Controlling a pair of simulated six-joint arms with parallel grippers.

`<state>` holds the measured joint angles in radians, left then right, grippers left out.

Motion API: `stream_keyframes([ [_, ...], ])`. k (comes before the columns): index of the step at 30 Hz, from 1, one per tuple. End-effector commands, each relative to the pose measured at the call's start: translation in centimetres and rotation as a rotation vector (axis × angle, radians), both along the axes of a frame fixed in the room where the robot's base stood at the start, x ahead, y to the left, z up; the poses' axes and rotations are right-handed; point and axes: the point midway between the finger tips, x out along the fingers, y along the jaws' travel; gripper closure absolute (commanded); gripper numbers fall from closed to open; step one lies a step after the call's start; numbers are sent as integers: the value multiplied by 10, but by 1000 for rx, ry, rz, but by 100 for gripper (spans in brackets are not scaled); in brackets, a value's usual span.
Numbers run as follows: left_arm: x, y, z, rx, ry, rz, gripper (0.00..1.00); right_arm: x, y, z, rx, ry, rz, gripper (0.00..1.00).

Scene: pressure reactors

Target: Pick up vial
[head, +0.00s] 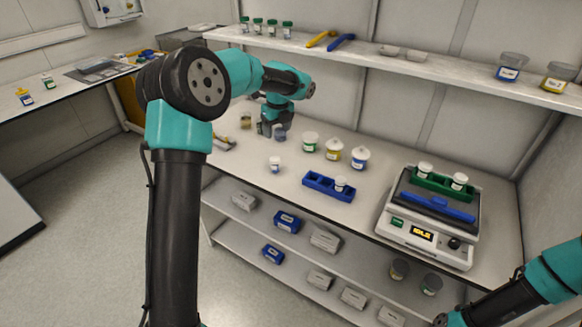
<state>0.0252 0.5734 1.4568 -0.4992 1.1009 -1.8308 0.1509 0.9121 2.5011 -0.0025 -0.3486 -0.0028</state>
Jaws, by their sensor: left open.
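A small white-capped vial (274,163) stands upright on the bench, apart from the other containers. Another vial (340,183) stands in the blue rack (316,185). Two more white-capped vials (425,168) (459,181) stand in the green rack (440,184) on the bench device. My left gripper (272,128) is open and points down over the back of the bench, behind the lone vial. A small bluish jar (280,135) is close beside its fingers; whether they touch is unclear. My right gripper (443,320) is at the bottom edge, partly cut off.
The bench device (401,225) has a lit display and a blue bar (437,207) on top. A shelf (400,67) runs above. The bench front left of the blue rack is clear.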

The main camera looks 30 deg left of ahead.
Motion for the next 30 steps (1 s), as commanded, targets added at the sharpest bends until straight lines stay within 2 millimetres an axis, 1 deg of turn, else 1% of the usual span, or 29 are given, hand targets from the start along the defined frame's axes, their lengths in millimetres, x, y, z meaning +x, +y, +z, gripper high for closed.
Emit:
stream_keyframes([
  [1, 1, 8, 9, 9, -4, -12, 31, 0, 0, 0, 0, 0, 1, 57],
  [3, 2, 13, 16, 15, -6, -25, 31, 0, 0, 0, 0, 0, 1, 57],
  [14, 2, 13, 14, 16, -4, -30, 31, 0, 0, 0, 0, 0, 1, 57],
  [17, 3, 14, 6, 16, -2, -29, 31, 0, 0, 0, 0, 0, 1, 57],
  [20, 3, 15, -7, 16, -2, -29, 31, 0, 0, 0, 0, 0, 1, 57],
  [30, 6, 21, -65, 15, -1, -28, 31, 0, 0, 0, 0, 0, 1, 57],
])
